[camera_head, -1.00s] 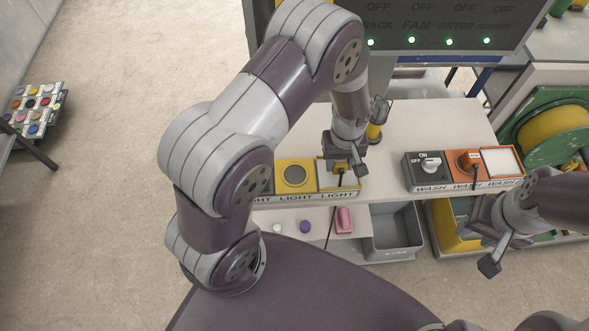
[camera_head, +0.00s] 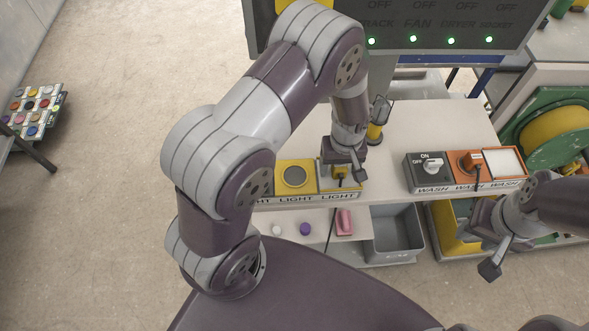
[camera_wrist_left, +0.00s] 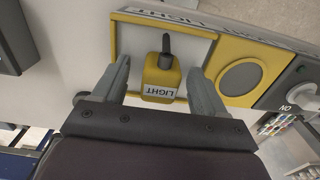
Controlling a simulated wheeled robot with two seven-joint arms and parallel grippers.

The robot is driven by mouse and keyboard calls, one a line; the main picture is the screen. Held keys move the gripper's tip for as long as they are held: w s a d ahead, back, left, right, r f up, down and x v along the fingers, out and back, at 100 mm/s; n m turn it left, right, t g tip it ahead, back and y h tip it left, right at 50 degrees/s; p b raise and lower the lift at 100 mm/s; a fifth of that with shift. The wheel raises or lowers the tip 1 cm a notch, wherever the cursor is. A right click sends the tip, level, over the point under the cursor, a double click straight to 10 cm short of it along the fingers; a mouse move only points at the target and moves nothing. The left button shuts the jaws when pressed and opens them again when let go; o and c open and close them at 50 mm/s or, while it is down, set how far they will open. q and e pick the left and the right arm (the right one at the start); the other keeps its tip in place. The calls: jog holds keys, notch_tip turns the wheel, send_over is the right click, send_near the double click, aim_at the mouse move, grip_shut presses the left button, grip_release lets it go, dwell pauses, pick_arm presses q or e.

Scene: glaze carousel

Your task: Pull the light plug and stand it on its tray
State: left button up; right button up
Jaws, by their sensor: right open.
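The yellow light plug (camera_wrist_left: 160,82), labelled LIGHT, sits within the yellow-rimmed pale tray (camera_wrist_left: 130,40) in the left wrist view, its dark cord at the top of the picture. In the head view the plug (camera_head: 340,172) is partly hidden under my left gripper (camera_head: 344,166). The left fingers (camera_wrist_left: 160,76) are open, one on each side of the plug, with a visible gap on both sides. The round light socket (camera_wrist_left: 240,77) beside the tray is empty; it also shows in the head view (camera_head: 294,176). My right gripper (camera_head: 503,254) is open and empty at the right.
The wash box (camera_head: 424,170) with its switch, orange plug (camera_head: 470,159) and white tray (camera_head: 504,162) stands right on the bench. A grey bin (camera_head: 395,228) and a pink object (camera_head: 344,221) are below. A lamp-like yellow post (camera_head: 375,131) stands behind the gripper.

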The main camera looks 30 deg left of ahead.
pick_arm(q)
notch_tip(320, 180, up, 20)
jog(key=p, duration=0.4)
jog(key=shift+f+p, duration=0.15)
jog(key=shift+p, duration=0.15)
dwell(1.0)
